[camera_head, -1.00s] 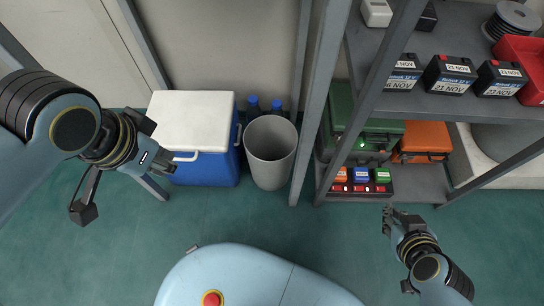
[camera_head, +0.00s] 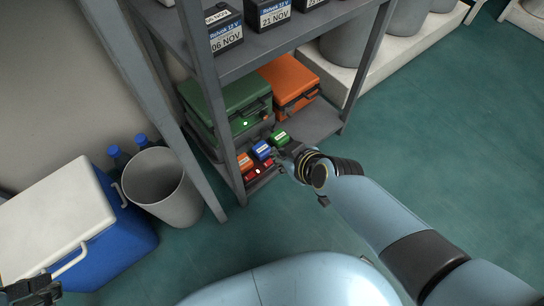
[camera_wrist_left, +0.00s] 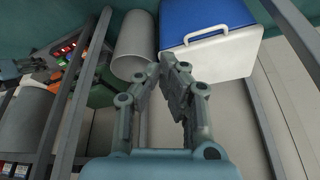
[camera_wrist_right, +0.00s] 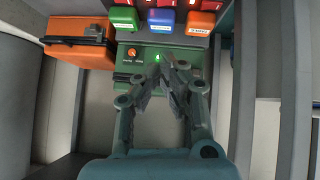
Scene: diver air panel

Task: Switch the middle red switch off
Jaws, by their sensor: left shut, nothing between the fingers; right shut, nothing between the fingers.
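The switch panel sits on the lower shelf, with an orange block (camera_head: 244,162), a blue block (camera_head: 262,151) and a green block (camera_head: 280,138) in a row. Red switches (camera_head: 257,172) lie in front of them, partly hidden by my right gripper (camera_head: 279,158). In the right wrist view the middle red switch (camera_wrist_right: 164,3) is cut by the top edge, beside the blue block (camera_wrist_right: 161,20); its position is unclear. My right gripper (camera_wrist_right: 163,64) is shut and empty close to the panel. My left gripper (camera_wrist_left: 168,62) is shut and empty, near the cooler, away from the panel.
A green case (camera_head: 230,105) with a lit green lamp and an orange case (camera_head: 290,82) stand behind the panel. A grey shelf post (camera_head: 203,120) rises left of it. A grey bin (camera_head: 160,188) and a blue-white cooler (camera_head: 60,215) stand left. Floor at right is clear.

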